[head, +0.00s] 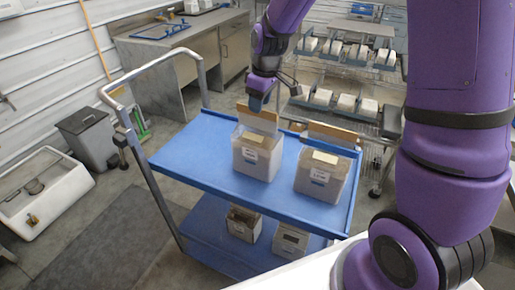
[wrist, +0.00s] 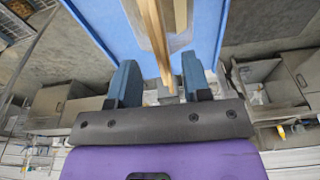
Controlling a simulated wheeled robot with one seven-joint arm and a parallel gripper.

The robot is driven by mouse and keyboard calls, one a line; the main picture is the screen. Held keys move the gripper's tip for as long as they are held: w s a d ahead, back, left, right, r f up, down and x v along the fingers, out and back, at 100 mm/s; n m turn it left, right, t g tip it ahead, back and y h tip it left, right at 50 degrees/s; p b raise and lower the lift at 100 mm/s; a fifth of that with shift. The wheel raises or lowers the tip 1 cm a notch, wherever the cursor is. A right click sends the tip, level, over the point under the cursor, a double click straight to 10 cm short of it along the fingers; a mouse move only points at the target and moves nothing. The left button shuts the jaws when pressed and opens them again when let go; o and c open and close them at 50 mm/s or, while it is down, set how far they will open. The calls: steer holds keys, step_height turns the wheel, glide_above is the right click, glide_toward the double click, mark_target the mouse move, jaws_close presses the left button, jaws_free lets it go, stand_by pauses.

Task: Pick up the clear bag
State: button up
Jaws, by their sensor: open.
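Two clear, box-shaped bags with pale contents and white labels stand upright on the blue cart's top shelf, the left one (head: 258,158) and the right one (head: 322,175). A tan strip runs along the raised back edge of each. My gripper (head: 258,104) is over the top back edge of the left bag, pointing down. In the wrist view, my gripper's blue fingers (wrist: 160,80) are apart, with tan edges (wrist: 155,35) of the bag's top between or just beyond them. I cannot tell whether the fingers touch it. Which bag the task means is unclear.
The blue cart (head: 200,160) has a raised rim and a handle at left. Its lower shelf holds two more containers (head: 243,224). Wire racks with white boxes (head: 340,100) stand behind, a bench (head: 185,55) at back left. The shelf's left part is clear.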

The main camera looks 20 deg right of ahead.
mark_target(257, 128)
steer(key=shift+w+a+f, duration=0.15)
steer(key=shift+f, duration=1.2)
steer(key=shift+w+a+f, duration=0.1)
steer(key=shift+a+f, duration=0.05)
steer(key=shift+f, duration=1.15)
steer(key=shift+f, duration=0.2)
